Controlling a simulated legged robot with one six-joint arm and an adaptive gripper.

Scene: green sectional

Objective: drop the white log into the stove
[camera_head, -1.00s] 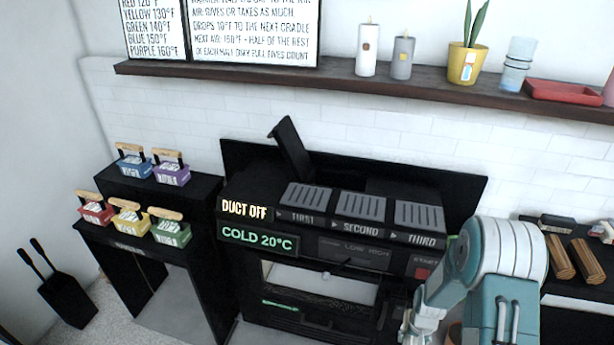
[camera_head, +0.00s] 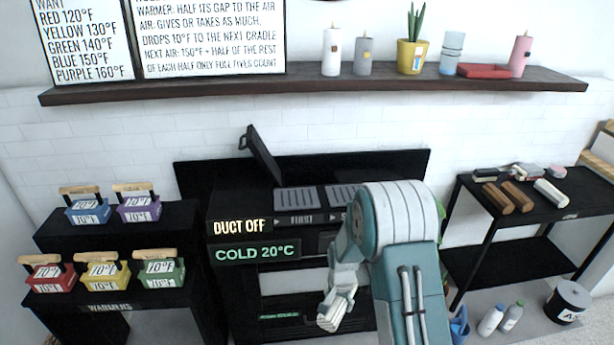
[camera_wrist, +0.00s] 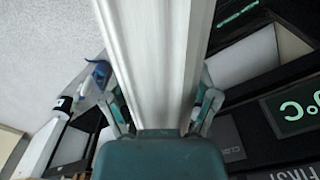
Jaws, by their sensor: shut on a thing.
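My gripper (camera_head: 338,290) is in front of the black stove (camera_head: 292,206). It is shut on a white, ridged log (camera_wrist: 155,60), which fills the middle of the wrist view between the two fingers. Only a short pale end of this log shows below the fingers in the head view. The stove has a light-coloured opening in its front, partly hidden by my arm. Its signs read "DUCT OFF" and "COLD 20°C". Another white log (camera_head: 551,193) lies on the black side table.
Two brown logs (camera_head: 518,197) lie beside the white log on the side table (camera_head: 478,213). Several coloured warmers (camera_head: 103,271) stand on black stands at left. A wall shelf (camera_head: 300,84) holds candles and a plant. Bottles (camera_head: 491,319) stand on the floor at right.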

